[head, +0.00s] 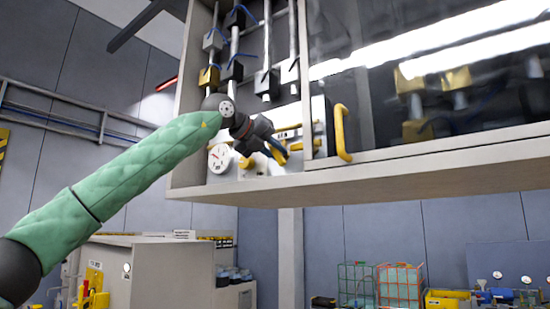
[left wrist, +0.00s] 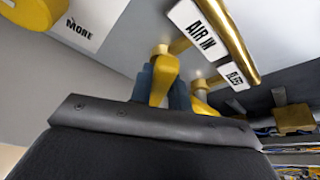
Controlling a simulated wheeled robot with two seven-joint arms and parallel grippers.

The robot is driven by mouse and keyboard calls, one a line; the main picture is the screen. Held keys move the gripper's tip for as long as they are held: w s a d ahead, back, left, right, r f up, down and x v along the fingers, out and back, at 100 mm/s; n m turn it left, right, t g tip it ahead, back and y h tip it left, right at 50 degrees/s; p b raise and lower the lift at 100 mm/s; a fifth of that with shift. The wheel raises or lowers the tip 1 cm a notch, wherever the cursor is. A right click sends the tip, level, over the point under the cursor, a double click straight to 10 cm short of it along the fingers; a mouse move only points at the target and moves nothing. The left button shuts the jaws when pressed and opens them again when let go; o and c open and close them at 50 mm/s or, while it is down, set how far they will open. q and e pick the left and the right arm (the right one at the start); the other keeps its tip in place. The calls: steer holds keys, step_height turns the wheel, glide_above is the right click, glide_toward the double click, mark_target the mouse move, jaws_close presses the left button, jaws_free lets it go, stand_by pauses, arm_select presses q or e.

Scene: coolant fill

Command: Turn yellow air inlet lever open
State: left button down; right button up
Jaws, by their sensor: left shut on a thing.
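The yellow air inlet lever (left wrist: 163,78) shows in the left wrist view below the white AIR IN label (left wrist: 197,30). The blue fingers of my left gripper (left wrist: 160,88) stand on both sides of it, shut on it. In the head view my left gripper (head: 277,150) reaches into the open left part of the wall cabinet (head: 400,170), and the lever is largely hidden there by the gripper. A second yellow lever (left wrist: 203,105) is just right of the fingers, partly hidden by the gripper body. My right gripper is not in view.
A yellow pipe (left wrist: 236,38) runs beside the labels. A yellow knob (left wrist: 38,12) is at upper left, near a MORE marking. A round white gauge (head: 220,158) sits left of the gripper. A glass door with a yellow handle (head: 342,132) covers the cabinet's right side.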

mark_target(273, 150)
arm_select(q)
steer(key=m+y, duration=0.1)
steer(key=m+b, duration=0.1)
steer(key=shift+d+f+m+t+y, duration=0.1)
steer(key=shift+f+m+t+y, duration=0.15)
steer(key=shift+m+t+y, duration=0.15)
steer(key=shift+m+y+b, duration=0.5)
steer(key=shift+m+b, duration=0.05)
steer(key=shift+m, duration=0.25)
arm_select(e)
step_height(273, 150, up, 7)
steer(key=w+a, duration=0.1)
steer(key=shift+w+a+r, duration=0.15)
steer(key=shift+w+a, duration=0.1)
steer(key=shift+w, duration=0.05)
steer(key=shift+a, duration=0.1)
arm_select(q)
steer(key=c, duration=1.3)
jaws_free()
steer(key=shift+r, duration=0.1)
steer(key=shift+s+r, duration=0.1)
